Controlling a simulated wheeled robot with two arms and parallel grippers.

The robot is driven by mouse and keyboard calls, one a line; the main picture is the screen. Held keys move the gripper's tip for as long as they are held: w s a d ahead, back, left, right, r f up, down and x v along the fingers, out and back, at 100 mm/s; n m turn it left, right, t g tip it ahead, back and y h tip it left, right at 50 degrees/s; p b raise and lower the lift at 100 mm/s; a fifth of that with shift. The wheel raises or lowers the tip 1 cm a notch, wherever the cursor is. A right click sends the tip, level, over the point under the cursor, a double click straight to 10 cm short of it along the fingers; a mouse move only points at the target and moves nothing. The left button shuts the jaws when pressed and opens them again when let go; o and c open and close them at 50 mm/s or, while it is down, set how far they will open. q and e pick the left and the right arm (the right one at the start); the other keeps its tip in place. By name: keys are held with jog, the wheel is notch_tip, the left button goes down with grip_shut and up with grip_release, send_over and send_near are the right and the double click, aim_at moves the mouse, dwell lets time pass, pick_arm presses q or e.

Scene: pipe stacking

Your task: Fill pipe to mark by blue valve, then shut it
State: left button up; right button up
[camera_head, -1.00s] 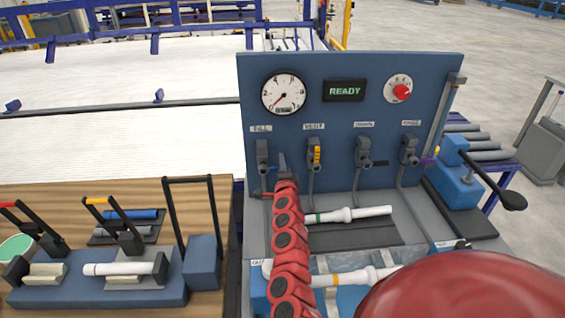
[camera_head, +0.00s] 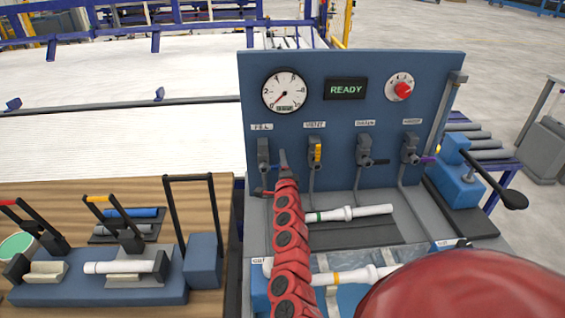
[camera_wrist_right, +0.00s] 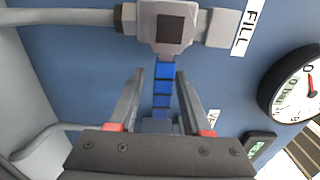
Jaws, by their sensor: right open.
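The fill valve (camera_head: 263,151) is at the left of the blue panel. Its blue handle (camera_wrist_right: 165,88) shows in the right wrist view, under the grey valve body (camera_wrist_right: 168,28). My right gripper (camera_wrist_right: 160,76) is open, with one finger on each side of the blue handle in the picture; contact cannot be told. In the head view my right gripper (camera_head: 284,162) is just right of the fill valve. A white pipe with a yellow band (camera_head: 350,277) lies in the bench, partly hidden by my red body part. The gauge (camera_head: 284,91) needle points lower left. My left gripper is not in view.
The vent valve (camera_head: 315,152), with a yellow handle, and two more valves stand to the right. A display (camera_head: 345,89) reads READY. A white pipe with a green band (camera_head: 345,214) lies on a dark mat. A wooden table (camera_head: 100,190) with clamps is at left.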

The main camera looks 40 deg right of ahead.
jog(key=shift+s, duration=0.1)
jog(key=b+v, duration=0.3)
jog(key=v, duration=1.4)
jog(key=shift+a, duration=0.2)
jog(key=shift+f, duration=0.1)
